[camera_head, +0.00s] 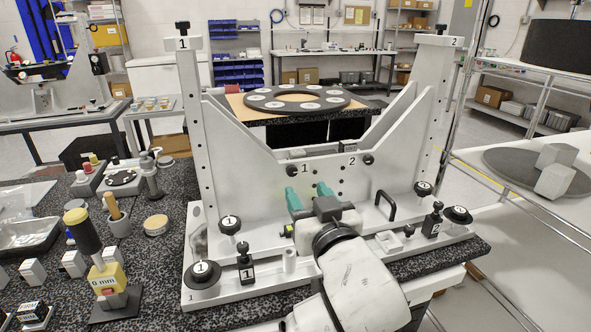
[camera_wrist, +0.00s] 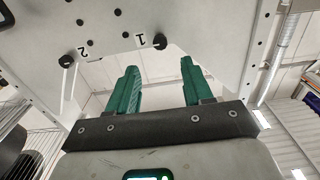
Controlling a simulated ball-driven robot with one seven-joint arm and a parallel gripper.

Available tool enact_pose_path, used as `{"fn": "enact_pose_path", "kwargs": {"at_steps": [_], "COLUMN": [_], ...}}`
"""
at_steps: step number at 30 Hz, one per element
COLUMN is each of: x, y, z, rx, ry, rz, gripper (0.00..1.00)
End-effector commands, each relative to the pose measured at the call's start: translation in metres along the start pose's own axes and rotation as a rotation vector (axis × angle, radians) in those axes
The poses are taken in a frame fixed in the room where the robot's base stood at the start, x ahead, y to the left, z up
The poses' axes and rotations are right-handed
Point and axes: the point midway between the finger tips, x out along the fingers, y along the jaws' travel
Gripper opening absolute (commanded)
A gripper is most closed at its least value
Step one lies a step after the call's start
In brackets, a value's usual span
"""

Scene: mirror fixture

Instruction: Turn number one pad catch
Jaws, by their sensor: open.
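A black round knob (camera_head: 291,170) sits beside a label "1" on the grey upright panel; it also shows in the wrist view (camera_wrist: 160,41). A second knob (camera_head: 369,158) is beside label "2", also in the wrist view (camera_wrist: 67,60). Other parts marked "1" are a small black upright catch (camera_head: 245,262) and a round pad (camera_head: 203,274) on the fixture base. I cannot tell which is called the pad catch. My gripper (camera_head: 308,192) is open and empty, its green fingers pointing up before the panel. In the wrist view, knob "1" lies just beyond the gap between the fingertips (camera_wrist: 158,68).
The fixture's base (camera_head: 255,285) carries black knobs, a black handle (camera_head: 386,206) and a catch marked "2" (camera_head: 433,221). A yellow gauge marked "0 mm" (camera_head: 106,281) and small blocks crowd the left bench.

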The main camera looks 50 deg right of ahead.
Motion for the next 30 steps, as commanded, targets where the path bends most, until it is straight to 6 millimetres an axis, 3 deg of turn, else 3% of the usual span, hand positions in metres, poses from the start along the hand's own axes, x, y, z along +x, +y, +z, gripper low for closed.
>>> {"fn": "enact_pose_path", "kwargs": {"at_steps": [6,13,26,30], "x": [0.042,0.072,0.081,0.081], "y": [0.001,0.000,0.000,0.000], "z": [-0.001,0.000,0.002,0.002], "rx": [-0.002,-0.002,-0.001,-0.001], "ry": [-0.001,-0.003,-0.004,-0.004], "rz": [0.002,0.001,-0.001,0.000], "gripper": [0.50,0.50,0.50,0.38]}}
